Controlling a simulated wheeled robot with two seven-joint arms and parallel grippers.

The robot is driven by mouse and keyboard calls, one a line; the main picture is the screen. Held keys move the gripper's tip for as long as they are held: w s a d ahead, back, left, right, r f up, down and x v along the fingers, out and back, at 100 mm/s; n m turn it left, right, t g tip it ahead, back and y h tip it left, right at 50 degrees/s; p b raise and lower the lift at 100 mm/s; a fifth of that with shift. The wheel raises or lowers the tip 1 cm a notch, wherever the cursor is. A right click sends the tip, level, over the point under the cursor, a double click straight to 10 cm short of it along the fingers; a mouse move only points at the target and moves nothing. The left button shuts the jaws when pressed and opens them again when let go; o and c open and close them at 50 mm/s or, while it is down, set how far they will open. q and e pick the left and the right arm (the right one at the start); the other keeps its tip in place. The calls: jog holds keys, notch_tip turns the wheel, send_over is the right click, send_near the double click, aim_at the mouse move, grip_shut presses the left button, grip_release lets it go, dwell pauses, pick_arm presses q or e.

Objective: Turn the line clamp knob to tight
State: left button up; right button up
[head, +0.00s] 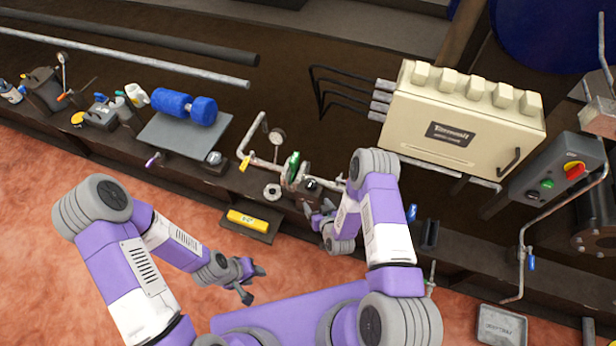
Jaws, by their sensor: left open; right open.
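A pipe line (262,162) with a green wheel (293,166) and a gauge runs along the bench in the middle. A small dark block with a knob-like top (311,184) sits at the line just right of the green wheel; I take it for the line clamp knob, but its setting is too small to tell. My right gripper (314,218) is open, just in front of and below that block; whether it touches is unclear. My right arm hides part of the line to the right. My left gripper (252,280) is open and empty, over the floor in front of the bench.
A yellow item (248,221) lies on a dark tray at the bench front. A blue roller (185,106) on a grey plate stands to the left. A grey tray (502,325) lies low right.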

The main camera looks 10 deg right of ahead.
aim_at(313, 189)
jog(key=r+t, duration=0.1)
jog(key=w+n+t, duration=0.1)
jog(key=t, duration=0.1)
jog(key=w+r+t, duration=0.1)
jog(key=shift+d+r+y+p, duration=0.1)
jog(key=shift+r+y+p, duration=0.2)
jog(key=shift+w+r+n+t, duration=0.1)
jog(key=shift+r+n+t, duration=0.35)
jog(key=shift+t, duration=0.35)
jog(key=w, duration=0.2)
jog(key=w+b, duration=0.1)
jog(key=w, duration=0.2)
jog(key=w+a+b, duration=0.1)
jog(key=w, duration=0.1)
jog(key=shift+w+r, duration=0.1)
jog(key=shift+w, duration=0.1)
jog(key=shift+c, duration=0.2)
jog(key=c, duration=0.9)
